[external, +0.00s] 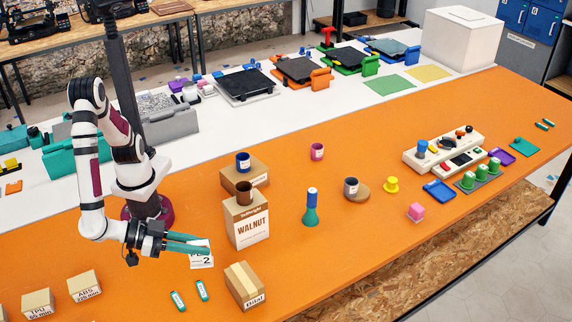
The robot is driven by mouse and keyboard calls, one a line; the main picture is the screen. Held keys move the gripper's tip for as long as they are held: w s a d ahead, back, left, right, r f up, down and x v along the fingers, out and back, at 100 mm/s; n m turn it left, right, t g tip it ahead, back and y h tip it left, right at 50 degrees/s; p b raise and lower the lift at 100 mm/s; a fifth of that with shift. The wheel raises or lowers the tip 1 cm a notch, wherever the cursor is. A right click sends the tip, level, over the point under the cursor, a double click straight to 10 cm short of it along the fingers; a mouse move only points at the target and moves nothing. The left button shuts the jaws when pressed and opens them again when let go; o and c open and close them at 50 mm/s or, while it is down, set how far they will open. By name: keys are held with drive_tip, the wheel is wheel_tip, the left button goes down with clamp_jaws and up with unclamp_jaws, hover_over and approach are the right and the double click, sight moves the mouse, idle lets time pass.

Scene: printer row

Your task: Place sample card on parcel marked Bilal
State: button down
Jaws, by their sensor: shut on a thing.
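My gripper (207,245) has teal fingers and is shut on a white sample card (201,262) with black print, including a "2". The card hangs from the fingertips above the orange table, and the fingers hide its upper part. The parcel marked Bilal (241,279) is a small brown carton with a lighter tape strip and a white label on its front. It stands on the table in front of and to the right of the card, apart from it. Its top is bare.
Labelled cartons (84,287) (38,304) stand at front left. The table (330,262) right of the parcel is clear.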

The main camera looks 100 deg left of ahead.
drive_tip(key=shift+w+a+f, duration=0.9)
drive_tip(key=shift+w+f, duration=0.4)
drive_tip(key=shift+f, duration=0.3)
drive_tip(key=shift+w+a+f, duration=0.85)
drive_tip(key=shift+w+f, duration=0.5)
drive_tip(key=shift+f, duration=0.3)
drive_tip(key=shift+w+a+f, duration=0.9)
drive_tip(key=shift+w+f, duration=0.4)
drive_tip(key=shift+f, duration=0.3)
drive_tip(key=shift+f, duration=0.1)
drive_tip(key=c, duration=0.8)
unclamp_jaws()
